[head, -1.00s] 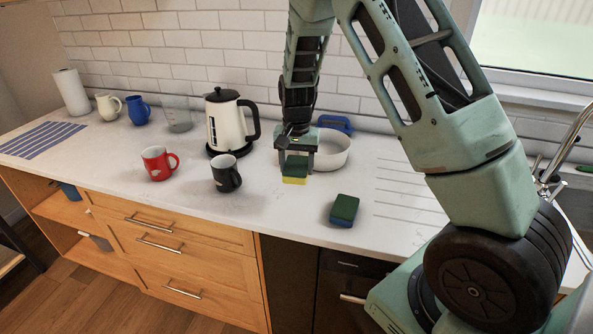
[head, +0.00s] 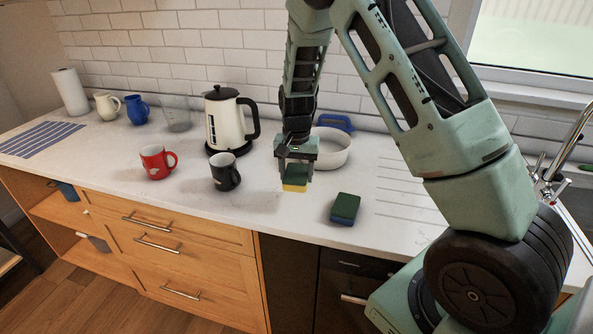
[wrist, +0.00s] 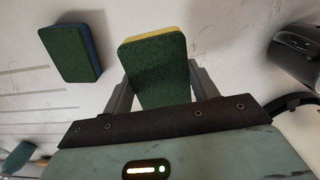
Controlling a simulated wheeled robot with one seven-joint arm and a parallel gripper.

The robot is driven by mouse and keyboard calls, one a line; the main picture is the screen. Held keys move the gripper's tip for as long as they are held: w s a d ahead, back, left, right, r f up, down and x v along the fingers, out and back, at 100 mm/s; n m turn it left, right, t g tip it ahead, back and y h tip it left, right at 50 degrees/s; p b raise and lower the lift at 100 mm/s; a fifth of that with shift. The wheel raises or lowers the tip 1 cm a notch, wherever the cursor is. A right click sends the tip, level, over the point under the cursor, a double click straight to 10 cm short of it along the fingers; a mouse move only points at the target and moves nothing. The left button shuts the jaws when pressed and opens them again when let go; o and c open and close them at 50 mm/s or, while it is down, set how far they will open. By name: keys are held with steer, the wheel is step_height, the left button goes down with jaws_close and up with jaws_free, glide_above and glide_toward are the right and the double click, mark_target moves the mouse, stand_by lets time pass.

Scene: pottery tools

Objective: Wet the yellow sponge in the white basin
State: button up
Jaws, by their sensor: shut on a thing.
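The yellow sponge (head: 294,188) has a dark green top and a yellow side. It sits between the fingers of my gripper (head: 295,177), which is shut on it. In the wrist view the sponge (wrist: 158,70) shows its green face, with a finger on each side. I cannot tell whether it touches the counter. The white basin (head: 333,151) is round and stands on the counter behind and to the right of my gripper. My gripper partly hides its left side, and I cannot see what is inside it.
A blue sponge with a green top (head: 345,208) lies to the front right of my gripper. A black mug (head: 224,172), a red mug (head: 154,162) and a kettle (head: 228,122) stand to the left. A blue object (head: 336,122) is behind the basin. Ribbed counter (head: 405,200) lies clear at right.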

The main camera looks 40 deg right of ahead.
mark_target(296, 199)
steer(key=shift+f+b, duration=2)
steer(key=shift+f, duration=1.35)
steer(key=o, duration=0.3)
steer(key=shift+o, duration=0.2)
steer(key=shift+r+p, duration=0.35)
steer(key=shift+p, duration=0.05)
steer(key=c, duration=0.4)
steer(key=shift+r+p, duration=2.8)
steer(key=shift+r, duration=0.7)
